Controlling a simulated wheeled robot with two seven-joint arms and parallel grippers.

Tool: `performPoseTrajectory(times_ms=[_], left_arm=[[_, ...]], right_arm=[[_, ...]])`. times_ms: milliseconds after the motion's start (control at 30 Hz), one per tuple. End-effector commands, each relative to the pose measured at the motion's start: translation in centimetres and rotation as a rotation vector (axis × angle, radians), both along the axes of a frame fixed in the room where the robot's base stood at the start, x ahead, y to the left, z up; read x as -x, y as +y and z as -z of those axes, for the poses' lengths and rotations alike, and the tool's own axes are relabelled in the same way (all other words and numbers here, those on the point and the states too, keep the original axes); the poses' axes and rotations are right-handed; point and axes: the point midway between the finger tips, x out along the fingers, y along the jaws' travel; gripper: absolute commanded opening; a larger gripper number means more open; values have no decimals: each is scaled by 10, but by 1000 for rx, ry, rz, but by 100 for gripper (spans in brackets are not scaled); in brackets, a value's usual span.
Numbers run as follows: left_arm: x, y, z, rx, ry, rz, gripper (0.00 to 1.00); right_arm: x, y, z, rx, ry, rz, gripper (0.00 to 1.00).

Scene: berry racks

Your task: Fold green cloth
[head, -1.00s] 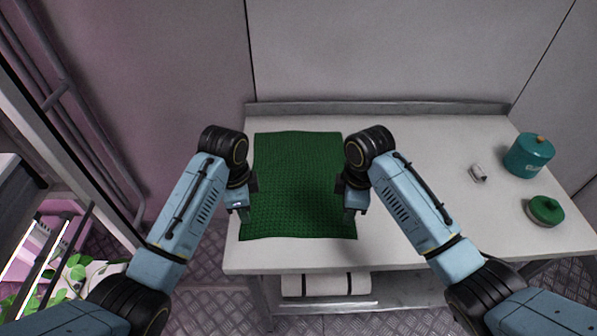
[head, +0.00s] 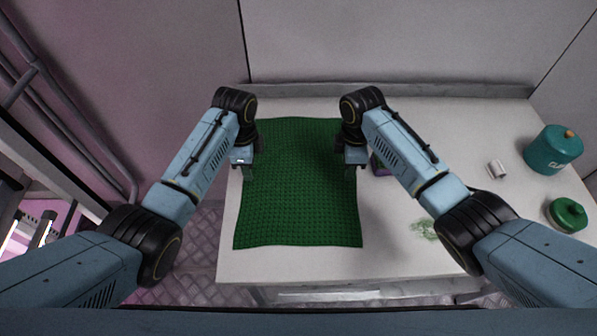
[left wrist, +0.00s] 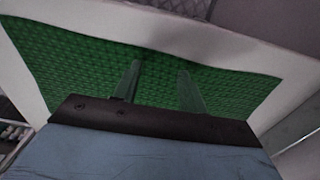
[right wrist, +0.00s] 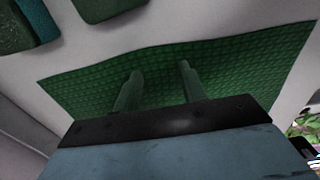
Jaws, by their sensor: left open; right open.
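The green cloth (head: 300,200) lies spread flat on the white table, its near edge close to the table's front. It also fills much of the left wrist view (left wrist: 80,60) and the right wrist view (right wrist: 220,70). My left gripper (head: 245,175) is open over the cloth's left edge. Its two fingers (left wrist: 158,85) are apart with cloth behind them. My right gripper (head: 350,172) is open over the cloth's right edge. Its fingers (right wrist: 158,85) are apart with nothing between them but cloth behind. Whether the fingertips touch the cloth is unclear.
A teal canister (head: 553,150), a small white cylinder (head: 497,169) and a green round container (head: 567,215) stand at the table's right. A dark purplish object (head: 379,166) is partly hidden behind my right arm. A green mark (head: 424,229) shows on the table. The table front right is mostly clear.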

Motion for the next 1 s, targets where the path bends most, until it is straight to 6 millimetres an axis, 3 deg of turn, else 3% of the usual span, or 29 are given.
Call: performPoseTrajectory(times_ms=[200, 633, 1000], left_arm=[[0, 0, 12, 0, 0, -1, 42], [0, 0, 17, 0, -1, -1, 41], [0, 0, 16, -1, 0, -1, 17]], right_arm=[[0, 0, 13, 0, -1, 0, 42], [0, 0, 17, 0, -1, 0, 41], [0, 0, 16, 0, 0, 0, 17]])
